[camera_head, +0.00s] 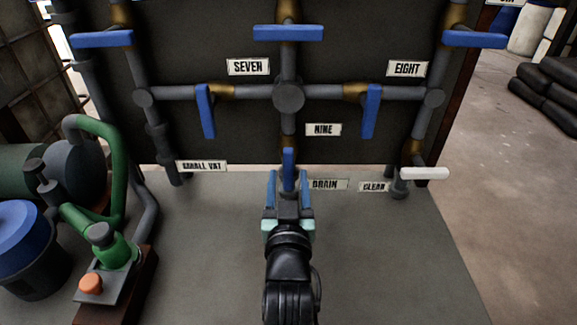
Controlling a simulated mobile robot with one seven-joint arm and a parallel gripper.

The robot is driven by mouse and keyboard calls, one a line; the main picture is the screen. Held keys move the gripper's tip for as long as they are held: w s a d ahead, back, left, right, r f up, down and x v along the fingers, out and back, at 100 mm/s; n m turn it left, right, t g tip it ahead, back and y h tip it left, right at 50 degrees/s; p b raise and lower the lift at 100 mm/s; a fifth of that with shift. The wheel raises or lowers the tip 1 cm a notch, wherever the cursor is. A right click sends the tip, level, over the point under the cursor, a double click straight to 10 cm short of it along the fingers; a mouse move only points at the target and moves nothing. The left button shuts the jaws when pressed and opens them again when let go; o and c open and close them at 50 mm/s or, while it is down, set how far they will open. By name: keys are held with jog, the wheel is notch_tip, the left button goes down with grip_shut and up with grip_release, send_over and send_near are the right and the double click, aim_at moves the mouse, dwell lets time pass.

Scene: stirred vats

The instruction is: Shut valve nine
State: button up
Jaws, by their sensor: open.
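The label NINE (323,130) is on the dark panel, right of the central vertical pipe. Valve nine's blue handle (289,162) points down, in line with that pipe below the round junction. My gripper (288,184) is open in front of the handle's lower end, with one blue finger on each side of it. I cannot tell whether the fingers touch the handle or how deep they reach. The gripper hides the lower pipe.
Blue handles near SEVEN (205,110) and EIGHT (370,110) hang across the horizontal pipe. A white handle (425,173) is at right, above the CLEAN label (374,187). A green pump (112,245) stands at left. The grey floor plate (390,260) is clear at right.

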aim_at(288, 169)
jog(key=shift+w+b, duration=0.3)
jog(key=shift+w, duration=2)
grip_shut()
